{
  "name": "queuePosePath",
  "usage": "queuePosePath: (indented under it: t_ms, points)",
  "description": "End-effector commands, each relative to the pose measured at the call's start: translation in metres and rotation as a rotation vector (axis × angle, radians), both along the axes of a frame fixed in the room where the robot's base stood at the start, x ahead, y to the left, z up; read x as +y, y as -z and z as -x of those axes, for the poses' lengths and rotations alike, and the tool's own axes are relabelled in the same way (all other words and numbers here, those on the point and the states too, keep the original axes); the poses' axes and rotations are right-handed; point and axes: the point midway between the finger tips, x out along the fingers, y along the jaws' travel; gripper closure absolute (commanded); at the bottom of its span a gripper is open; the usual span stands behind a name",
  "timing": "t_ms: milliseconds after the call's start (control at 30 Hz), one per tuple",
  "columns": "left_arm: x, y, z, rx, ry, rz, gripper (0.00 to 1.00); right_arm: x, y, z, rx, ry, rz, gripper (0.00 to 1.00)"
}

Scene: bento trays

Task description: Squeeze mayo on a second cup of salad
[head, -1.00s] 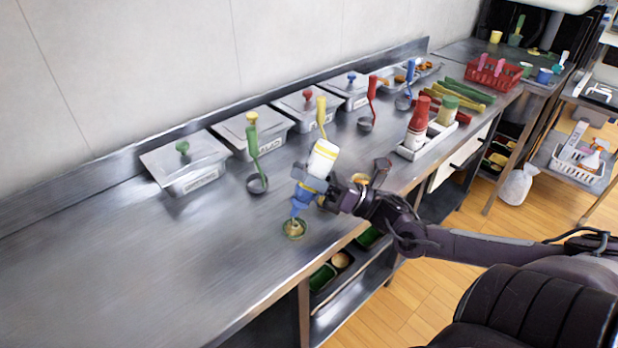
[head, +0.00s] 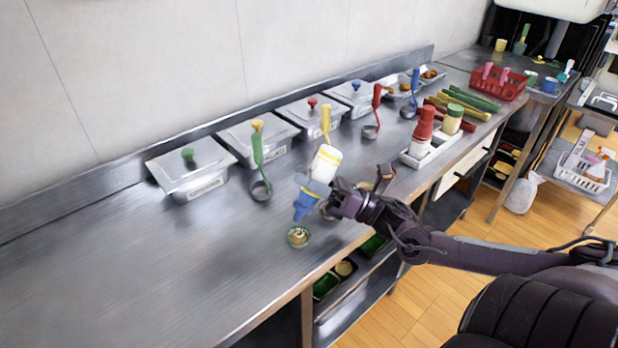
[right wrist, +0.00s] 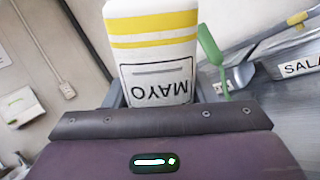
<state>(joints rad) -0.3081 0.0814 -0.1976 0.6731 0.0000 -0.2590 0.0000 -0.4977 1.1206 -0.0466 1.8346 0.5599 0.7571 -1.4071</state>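My right gripper (head: 312,184) is shut on the white mayo bottle (head: 326,162) with yellow stripes. The bottle is tilted, its blue nozzle end (head: 303,208) pointing down. In the right wrist view, the bottle (right wrist: 155,60) with its upside-down MAYO label sits between the fingers. A small green-rimmed salad cup (head: 298,236) stands on the counter just below the nozzle, apart from it, with pale stuff on top. Another cup may be partly hidden behind the gripper; I cannot tell. My left gripper is not in view.
Lidded steel bins (head: 190,174) line the back of the steel counter (head: 150,265), with upright-handled ladles (head: 259,165) in front. A white tray (head: 425,152) with a red bottle stands to the right. A red basket (head: 495,84) is farther right. The left counter is clear.

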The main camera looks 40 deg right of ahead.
Motion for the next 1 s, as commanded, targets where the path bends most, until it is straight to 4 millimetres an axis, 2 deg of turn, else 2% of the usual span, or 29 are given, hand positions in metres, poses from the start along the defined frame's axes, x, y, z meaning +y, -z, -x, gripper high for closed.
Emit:
queuePosePath:
  t_ms: [33, 133, 500, 867, 1000]
  points:
    - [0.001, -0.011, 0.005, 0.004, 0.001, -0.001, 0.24, 0.000, -0.015, 0.000, -0.004, 0.001, 0.001, 0.54]
    - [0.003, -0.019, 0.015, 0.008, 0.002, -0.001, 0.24, 0.000, -0.025, 0.000, -0.003, 0.000, 0.000, 0.54]
    - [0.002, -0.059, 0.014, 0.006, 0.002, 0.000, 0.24, 0.000, -0.064, 0.000, -0.003, 0.000, 0.001, 0.54]
    - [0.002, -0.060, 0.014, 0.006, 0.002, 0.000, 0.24, 0.000, -0.065, 0.000, -0.003, 0.000, 0.000, 0.54]
    - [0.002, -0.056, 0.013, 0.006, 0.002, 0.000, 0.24, 0.000, -0.065, 0.000, 0.001, 0.004, -0.084, 0.54]
